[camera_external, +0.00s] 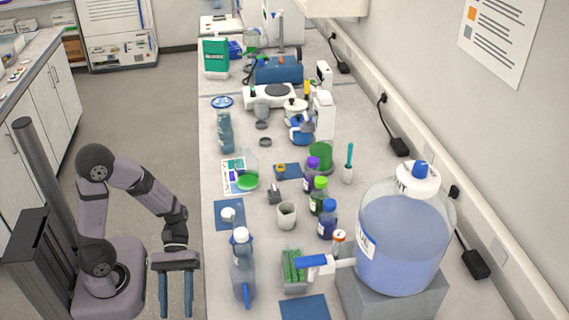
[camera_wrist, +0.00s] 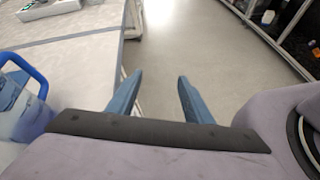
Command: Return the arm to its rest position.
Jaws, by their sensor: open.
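My gripper (camera_external: 176,294) hangs at the lower left in the external view, fingers pointing down, beside the left edge of the bench (camera_external: 212,290). Its two blue fingers are apart with nothing between them. In the wrist view my gripper (camera_wrist: 157,92) also shows two spread blue fingers with bare floor (camera_wrist: 190,60) beyond them. My arm is folded near its base, off the bench top.
A clear bottle (camera_external: 242,268) stands near the bench's left edge, close to my gripper. A large carboy (camera_external: 400,240) with a blue tap sits on a grey block (camera_external: 395,305). Coloured bottles and glassware crowd the bench. The floor aisle (camera_external: 150,130) is clear.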

